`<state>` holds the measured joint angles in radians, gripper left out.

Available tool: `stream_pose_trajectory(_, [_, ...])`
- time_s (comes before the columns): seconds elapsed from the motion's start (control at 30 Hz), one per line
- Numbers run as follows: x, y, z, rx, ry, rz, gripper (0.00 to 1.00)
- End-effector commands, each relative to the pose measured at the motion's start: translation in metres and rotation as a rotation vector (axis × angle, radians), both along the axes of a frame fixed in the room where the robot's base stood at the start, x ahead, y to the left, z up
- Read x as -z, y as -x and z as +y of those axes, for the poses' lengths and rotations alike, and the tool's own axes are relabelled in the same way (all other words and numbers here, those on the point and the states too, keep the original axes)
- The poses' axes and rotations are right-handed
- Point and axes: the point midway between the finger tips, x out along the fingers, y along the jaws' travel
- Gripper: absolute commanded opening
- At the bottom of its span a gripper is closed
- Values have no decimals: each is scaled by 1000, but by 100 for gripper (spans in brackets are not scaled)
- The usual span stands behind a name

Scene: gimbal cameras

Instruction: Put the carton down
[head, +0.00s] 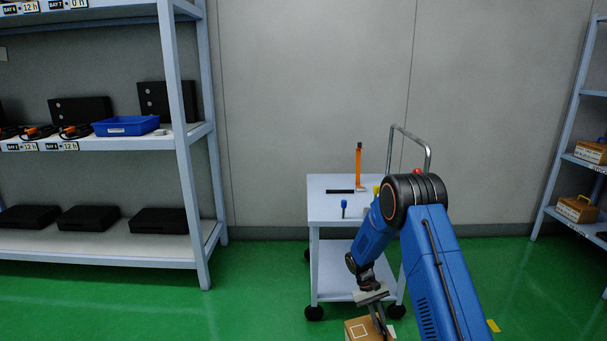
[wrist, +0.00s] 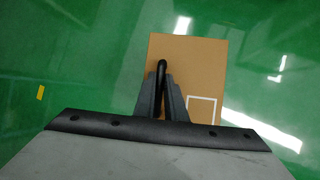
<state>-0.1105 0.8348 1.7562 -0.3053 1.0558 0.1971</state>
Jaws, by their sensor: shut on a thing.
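The carton (head: 357,329) is a brown box with a white square outline on its top, at the bottom edge of the head view. It also shows in the wrist view (wrist: 205,65), below my gripper with green floor around it. My gripper (head: 381,322) is shut on the carton by a dark handle on its top, seen between the fingers in the wrist view (wrist: 162,80). The carton's lower part is cut off in the head view, so I cannot tell whether it touches the floor.
A white trolley (head: 325,208) with several small items on top stands just beyond my arm. A shelf rack (head: 190,140) with black cases and a blue tray (head: 126,126) is at left. Another rack (head: 560,160) is at right. Green floor (head: 250,290) is open at left.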

Motion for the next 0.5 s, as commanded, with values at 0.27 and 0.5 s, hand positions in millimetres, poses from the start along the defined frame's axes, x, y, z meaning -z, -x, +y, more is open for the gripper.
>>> stream_pose_trajectory(0.27, [26, 9, -5, 64, -1, -1, 0])
stream_pose_trajectory(0.5, [26, 9, -5, 65, 0, -1, 0])
